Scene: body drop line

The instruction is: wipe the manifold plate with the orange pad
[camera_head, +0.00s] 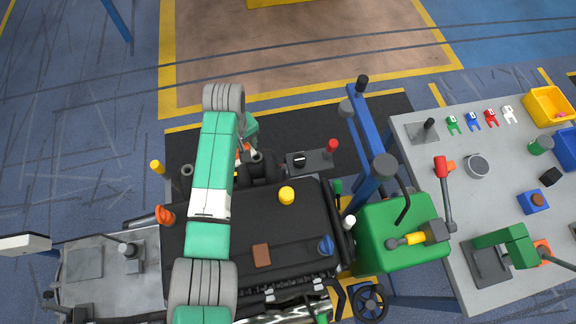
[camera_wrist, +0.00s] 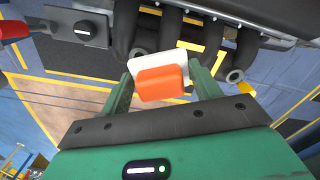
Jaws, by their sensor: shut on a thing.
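My gripper (camera_wrist: 163,88) is shut on the orange pad (camera_wrist: 162,84), which sits between its two green fingers in the wrist view. A white piece (camera_wrist: 180,57) lies right against the pad's far side; I cannot tell whether it is part of the pad. Black curved manifold pipes (camera_wrist: 222,45) run just beyond the pad. In the head view my gripper (camera_head: 247,135) is at the far edge of the engine, beside the black pipes (camera_head: 262,167), and my arm hides most of it. I cannot make out the manifold plate clearly, nor whether the pad touches anything.
A control box with a red-knobbed lever (camera_head: 332,147) is right of the pipes. A blue post (camera_head: 365,130) and a grey bench (camera_head: 490,180) stand farther right.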

